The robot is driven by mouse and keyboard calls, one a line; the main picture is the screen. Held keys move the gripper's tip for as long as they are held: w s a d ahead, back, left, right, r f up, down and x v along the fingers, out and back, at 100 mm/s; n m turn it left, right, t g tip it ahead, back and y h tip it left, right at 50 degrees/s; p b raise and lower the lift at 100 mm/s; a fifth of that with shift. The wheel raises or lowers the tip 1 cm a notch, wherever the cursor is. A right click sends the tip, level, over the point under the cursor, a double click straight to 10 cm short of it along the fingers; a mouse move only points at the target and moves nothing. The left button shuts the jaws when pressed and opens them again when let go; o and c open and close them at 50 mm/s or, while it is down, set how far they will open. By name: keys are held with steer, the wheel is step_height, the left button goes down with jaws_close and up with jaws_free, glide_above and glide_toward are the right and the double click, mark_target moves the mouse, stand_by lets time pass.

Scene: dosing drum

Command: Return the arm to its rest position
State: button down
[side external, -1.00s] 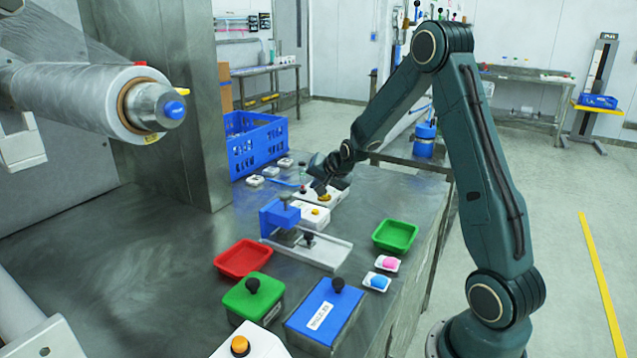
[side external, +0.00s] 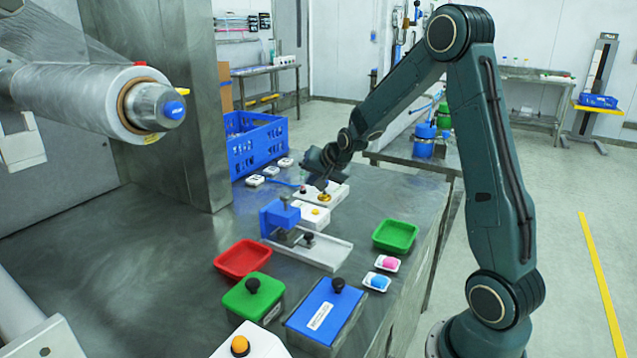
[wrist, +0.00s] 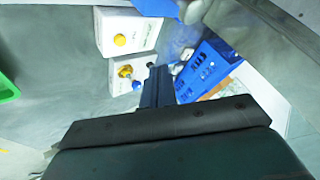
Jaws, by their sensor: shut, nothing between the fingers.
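My gripper (side external: 319,184) is shut and empty. It hangs over the back part of the metal bench, just above a white box with a yellow-gold knob (side external: 325,197). In the wrist view the shut fingers (wrist: 157,70) point past that white box (wrist: 118,95), whose yellow knob and a small blue part show beside them. A second white box with a yellow button (side external: 316,211) stands in front of it. I cannot tell the exact gap between the fingertips and the box below. My arm is bent, with its elbow high on the right.
A blue fixture (side external: 279,216) on a metal rail stands close by. A blue crate (side external: 255,147) is behind on the left. A red tray (side external: 242,259), green tray (side external: 396,236) and lidded green (side external: 253,299) and blue boxes (side external: 325,309) lie nearer. A film roll (side external: 85,100) overhangs the left.

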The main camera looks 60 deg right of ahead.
steer(key=s+a+r+n+g+y, duration=0.1)
steer(key=s+a+r+n, duration=0.2)
steer(key=s+a+r, duration=0.3)
steer(key=s+a+r+n+y, duration=0.1)
steer(key=s+a+r+n, duration=0.25)
steer(key=a, duration=0.55)
steer(key=s+a+r+n, duration=0.1)
steer(key=s+a+n, duration=0.2)
steer(key=s, duration=0.6)
steer(key=s+a+n+g+y, duration=0.1)
steer(key=s+a+n, duration=0.2)
steer(key=s, duration=0.7)
steer(key=a, duration=0.2)
steer(key=shift+a+r+g, duration=0.3)
steer(key=shift+a+r, duration=0.05)
